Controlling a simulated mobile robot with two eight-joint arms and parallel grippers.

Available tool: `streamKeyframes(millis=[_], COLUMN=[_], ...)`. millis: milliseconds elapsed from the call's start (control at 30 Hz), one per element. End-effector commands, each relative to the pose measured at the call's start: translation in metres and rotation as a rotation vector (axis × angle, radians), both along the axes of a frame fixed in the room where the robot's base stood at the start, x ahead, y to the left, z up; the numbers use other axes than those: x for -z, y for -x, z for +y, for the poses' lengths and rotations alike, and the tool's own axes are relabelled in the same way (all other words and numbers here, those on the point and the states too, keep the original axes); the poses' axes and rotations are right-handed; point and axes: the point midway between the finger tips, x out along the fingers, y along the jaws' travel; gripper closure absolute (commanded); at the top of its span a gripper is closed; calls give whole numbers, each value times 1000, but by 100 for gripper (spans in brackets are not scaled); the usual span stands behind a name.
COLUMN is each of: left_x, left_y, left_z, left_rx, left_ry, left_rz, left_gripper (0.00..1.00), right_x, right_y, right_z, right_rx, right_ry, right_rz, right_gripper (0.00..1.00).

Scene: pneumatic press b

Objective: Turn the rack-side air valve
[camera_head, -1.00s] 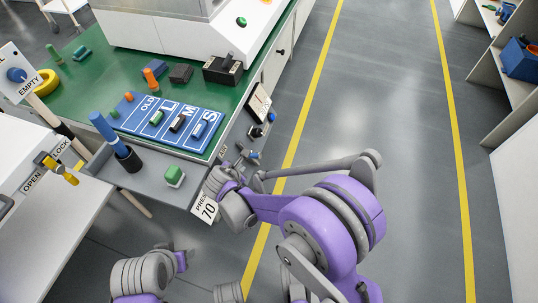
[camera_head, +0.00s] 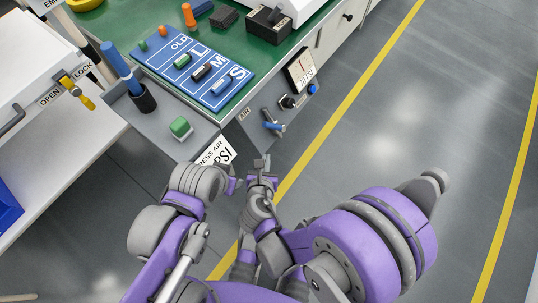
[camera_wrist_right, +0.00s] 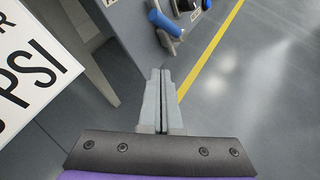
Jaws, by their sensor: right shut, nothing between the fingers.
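The air valve has a blue lever handle (camera_head: 273,126) on the grey panel marked AIR, at the right end of the green bench. It also shows at the top of the right wrist view (camera_wrist_right: 164,23). My right gripper (camera_head: 262,162) is just below the valve in the head view, apart from it. Its fingers (camera_wrist_right: 160,100) are shut and empty, pointing toward the panel. My left gripper (camera_head: 233,185) is beside the right one, below the pressure sign; its fingers are small and partly hidden, so their state is unclear.
A gauge (camera_head: 301,70) and black and blue knobs (camera_head: 290,101) sit beside the valve. A white PSI sign (camera_head: 217,152) hangs close to both grippers; it looms at left in the wrist view. A green button (camera_head: 181,127) is on the grey shelf. Open floor lies right.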

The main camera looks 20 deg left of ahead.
Motion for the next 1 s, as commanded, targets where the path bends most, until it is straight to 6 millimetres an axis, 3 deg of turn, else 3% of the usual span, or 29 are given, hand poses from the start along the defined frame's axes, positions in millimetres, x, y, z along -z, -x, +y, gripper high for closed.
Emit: streamKeyframes(millis=[300, 500, 1000], left_x=[17, 18, 19], left_y=[-3, -3, -4], left_z=[0, 0, 0], left_rx=[0, 0, 0], left_ry=[0, 0, 0], left_rz=[2, 2, 2], left_gripper=[50, 50, 50], right_x=[40, 28, 22], right_y=[-58, -82, -93], right_z=[11, 16, 19], right_rx=[5, 3, 1], right_ry=[-2, -1, -2], right_rz=[0, 0, 0], right_gripper=[100, 100, 100])
